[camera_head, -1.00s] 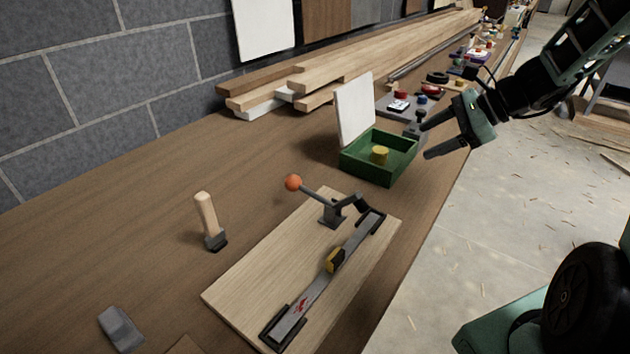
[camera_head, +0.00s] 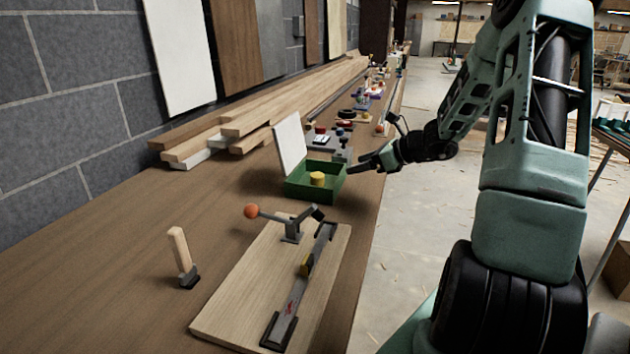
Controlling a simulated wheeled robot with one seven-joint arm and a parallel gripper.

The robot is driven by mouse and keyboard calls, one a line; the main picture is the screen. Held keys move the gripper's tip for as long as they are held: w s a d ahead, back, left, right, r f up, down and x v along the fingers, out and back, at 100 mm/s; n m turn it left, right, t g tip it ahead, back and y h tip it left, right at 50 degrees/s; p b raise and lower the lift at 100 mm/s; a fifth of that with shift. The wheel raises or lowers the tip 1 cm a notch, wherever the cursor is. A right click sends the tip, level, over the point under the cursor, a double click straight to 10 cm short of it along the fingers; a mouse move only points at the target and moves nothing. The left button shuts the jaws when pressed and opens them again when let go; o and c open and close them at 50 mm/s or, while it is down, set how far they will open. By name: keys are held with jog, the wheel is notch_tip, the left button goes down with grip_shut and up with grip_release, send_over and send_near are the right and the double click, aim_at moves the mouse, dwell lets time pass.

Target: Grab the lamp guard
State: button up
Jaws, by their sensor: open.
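I cannot pick out a lamp guard for certain in this view. Several small coloured items (camera_head: 362,100) stand far along the bench, too small to tell apart. My gripper (camera_head: 364,164) is open, just to the right of an open green box (camera_head: 328,190) near the bench's right edge. Nothing shows between its fingers. The green box has a raised white lid (camera_head: 290,146) and a yellow round piece (camera_head: 317,179) inside.
Stacked planks (camera_head: 270,115) lie along the wall. Open floor (camera_head: 425,215) lies right of the bench.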

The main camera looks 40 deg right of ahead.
send_near(318, 175)
jog(key=shift+x, duration=1.2)
jog(key=shift+p+x, duration=0.75)
jog(key=shift+x, duration=2.05)
jog(key=c, duration=1)
